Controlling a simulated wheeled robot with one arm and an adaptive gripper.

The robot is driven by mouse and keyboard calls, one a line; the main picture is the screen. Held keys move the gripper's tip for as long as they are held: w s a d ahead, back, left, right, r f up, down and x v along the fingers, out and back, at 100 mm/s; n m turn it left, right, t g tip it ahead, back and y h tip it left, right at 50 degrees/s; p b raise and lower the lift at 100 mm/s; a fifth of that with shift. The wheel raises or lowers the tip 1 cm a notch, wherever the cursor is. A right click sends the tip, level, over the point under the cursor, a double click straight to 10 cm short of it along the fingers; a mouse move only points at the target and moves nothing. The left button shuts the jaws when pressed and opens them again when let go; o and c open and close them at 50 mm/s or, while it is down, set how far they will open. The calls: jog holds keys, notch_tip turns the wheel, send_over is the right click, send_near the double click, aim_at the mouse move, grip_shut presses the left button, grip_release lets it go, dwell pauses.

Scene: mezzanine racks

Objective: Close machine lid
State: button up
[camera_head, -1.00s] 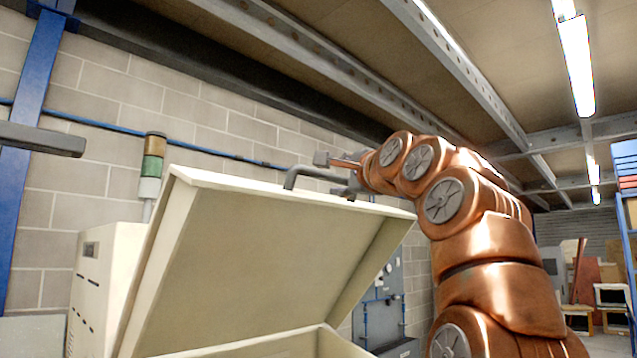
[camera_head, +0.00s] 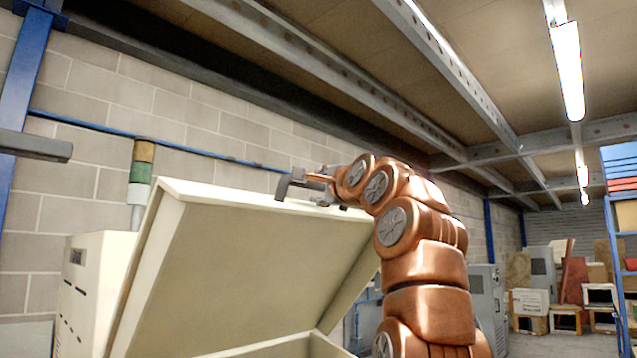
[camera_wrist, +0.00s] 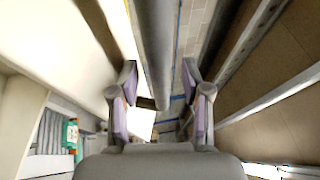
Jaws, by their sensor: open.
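The cream machine lid (camera_head: 250,255) stands open and tilted up, its underside facing me in the head view. A grey bar handle (camera_head: 284,187) is on its top edge. The machine's rim (camera_head: 290,346) shows below. My gripper (camera_head: 310,178) is at the lid's top edge, right by the handle. In the wrist view my gripper (camera_wrist: 160,100) is open, one finger on each side of a grey bar (camera_wrist: 153,50) that looks like the handle. I cannot tell whether either finger touches it.
A cream cabinet (camera_head: 88,290) and a signal light (camera_head: 140,172) stand left of the lid, before a block wall. Ceiling beams (camera_head: 350,65) run overhead. Boxes (camera_head: 560,312) and a blue rack (camera_head: 618,240) are at the far right. A grey bar (camera_head: 35,146) juts in at left.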

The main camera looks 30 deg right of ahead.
jog(key=shift+w, duration=0.6)
jog(key=shift+c, duration=0.4)
grip_shut()
